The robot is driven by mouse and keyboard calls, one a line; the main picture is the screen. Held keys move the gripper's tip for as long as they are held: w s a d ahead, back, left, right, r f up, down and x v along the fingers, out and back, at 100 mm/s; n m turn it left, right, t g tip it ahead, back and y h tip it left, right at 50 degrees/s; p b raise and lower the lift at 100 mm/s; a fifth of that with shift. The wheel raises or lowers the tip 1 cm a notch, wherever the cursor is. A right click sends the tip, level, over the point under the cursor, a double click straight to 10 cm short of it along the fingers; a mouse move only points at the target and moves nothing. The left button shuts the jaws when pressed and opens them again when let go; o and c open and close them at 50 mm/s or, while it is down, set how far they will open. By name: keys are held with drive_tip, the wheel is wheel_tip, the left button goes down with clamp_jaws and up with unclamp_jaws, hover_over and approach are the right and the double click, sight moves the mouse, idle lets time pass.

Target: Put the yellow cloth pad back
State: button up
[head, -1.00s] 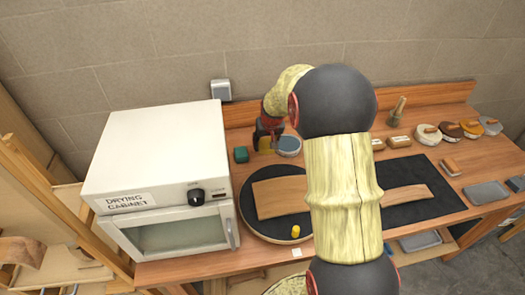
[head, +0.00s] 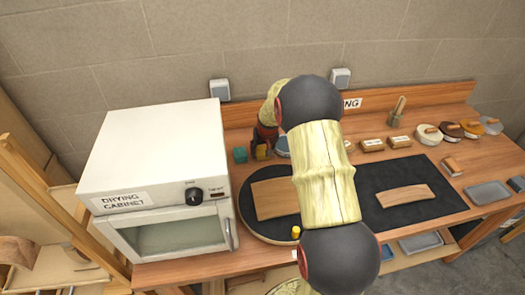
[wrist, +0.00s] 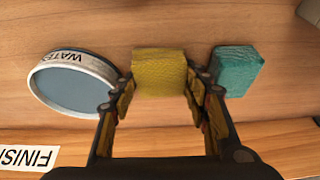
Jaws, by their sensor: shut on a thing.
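The yellow cloth pad (wrist: 159,73) sits between the fingers of my gripper (wrist: 161,85) in the wrist view, and the gripper is shut on it. In the head view my gripper (head: 262,146) is at the back of the bench, just right of the drying cabinet, with its fingers partly hidden. The pad is between the round water dish (wrist: 72,84) and a teal pad (wrist: 236,70), apart from both. I cannot tell whether its underside touches the wood.
The white drying cabinet (head: 155,150) stands close on the left. A round dark board (head: 246,210) with a wood piece (head: 271,199) and a small yellow item (head: 295,232) lies in front. A black mat (head: 376,212) with a wood strip is to the right. Several lidded pots stand far right.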

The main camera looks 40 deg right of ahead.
drive_tip(key=shift+f, duration=0.2)
drive_tip(key=o, duration=1)
drive_tip(key=shift+r, duration=0.1)
drive_tip(key=shift+r, duration=0.25)
drive_tip(key=p+v, duration=0.1)
drive_tip(key=v, duration=1)
drive_tip(key=shift+s+r+p, duration=0.25)
drive_tip(key=shift+r+p, duration=0.05)
drive_tip(key=shift+p, duration=0.05)
